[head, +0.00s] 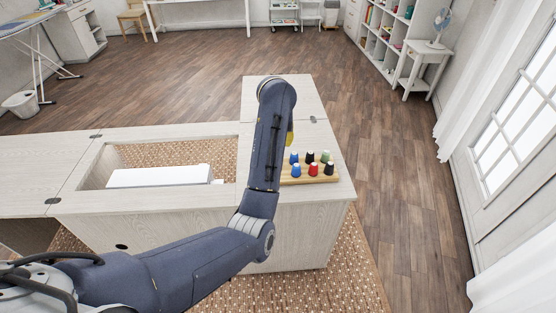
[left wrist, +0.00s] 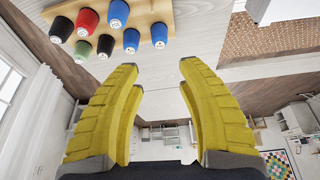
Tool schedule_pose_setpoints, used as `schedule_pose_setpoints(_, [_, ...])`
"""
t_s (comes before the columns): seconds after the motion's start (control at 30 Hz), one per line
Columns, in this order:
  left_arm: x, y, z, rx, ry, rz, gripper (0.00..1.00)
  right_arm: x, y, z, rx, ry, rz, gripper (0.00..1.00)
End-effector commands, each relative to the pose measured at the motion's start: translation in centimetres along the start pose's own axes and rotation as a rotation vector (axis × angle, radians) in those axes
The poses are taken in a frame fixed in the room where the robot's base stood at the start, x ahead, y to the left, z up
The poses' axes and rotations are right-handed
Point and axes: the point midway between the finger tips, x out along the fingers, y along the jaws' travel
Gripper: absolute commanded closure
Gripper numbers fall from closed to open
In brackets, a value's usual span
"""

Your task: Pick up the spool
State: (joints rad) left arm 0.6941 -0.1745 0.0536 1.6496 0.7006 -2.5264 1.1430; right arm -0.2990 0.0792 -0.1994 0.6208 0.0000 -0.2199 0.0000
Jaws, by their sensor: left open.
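Several spools stand upright on a wooden board (head: 310,180) at the right of the cabinet top: a red spool (head: 313,169), a green spool (head: 325,156), black spools (head: 329,168) and blue spools (head: 297,170). In the left wrist view they sit at the upper left, with a blue spool (left wrist: 159,35) nearest the fingers. My left gripper (left wrist: 158,68) is open, with nothing between its yellow fingers. In the head view my arm hides most of it; a yellow finger shows just behind the board's left end. My right gripper is in neither view.
The cabinet top (head: 262,95) is bare behind the board. Left of my arm is a recessed opening with a white block (head: 160,176). A shelf, a small table with a fan (head: 440,25) and a window stand far right.

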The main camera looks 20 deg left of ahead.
Motion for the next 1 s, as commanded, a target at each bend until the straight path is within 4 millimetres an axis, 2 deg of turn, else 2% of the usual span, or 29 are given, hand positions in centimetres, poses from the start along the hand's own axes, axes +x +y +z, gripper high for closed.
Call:
schedule_pose_setpoints(0.6, [9.7,-0.2,0.1,0.002,-0.003,-0.004,0.62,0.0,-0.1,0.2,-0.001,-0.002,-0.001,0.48])
schedule_pose_setpoints(0.8, [11.3,-0.1,0.1,0.002,-0.002,-0.003,0.62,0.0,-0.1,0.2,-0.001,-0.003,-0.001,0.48])
schedule_pose_setpoints(1.0, [11.9,-0.1,0.2,0.001,-0.002,-0.002,0.62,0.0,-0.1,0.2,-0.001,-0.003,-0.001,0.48])
